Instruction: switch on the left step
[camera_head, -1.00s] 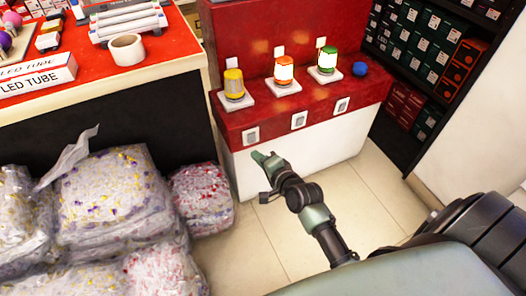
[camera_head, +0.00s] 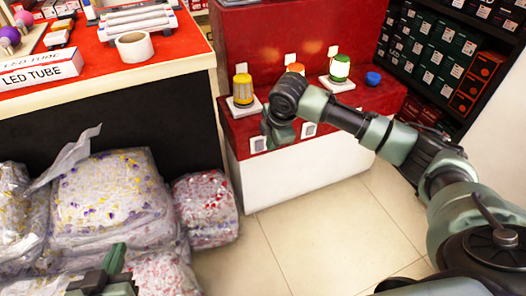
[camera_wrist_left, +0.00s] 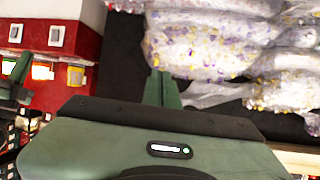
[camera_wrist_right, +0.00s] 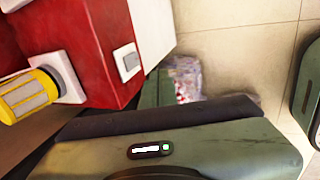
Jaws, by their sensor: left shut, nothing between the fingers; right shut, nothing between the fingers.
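The red step display (camera_head: 240,135) holds three lamps. The left yellow lamp (camera_head: 242,90) looks unlit; the green lamp (camera_head: 339,68) glows. The left white switch (camera_head: 258,144) is on the front face below the yellow lamp. It also shows in the right wrist view (camera_wrist_right: 127,62). My right gripper (camera_head: 279,132) is shut and empty, just right of the left switch in the head view; contact is not visible. My left gripper (camera_head: 115,262) is shut and empty at the lower left, above the bags.
The middle switch (camera_head: 309,129) is right of my right gripper. A blue ball (camera_head: 373,78) sits at the display's right. Filled plastic bags (camera_head: 110,205) and a red-topped counter (camera_head: 180,65) stand left. The tiled floor (camera_head: 300,220) in front is clear.

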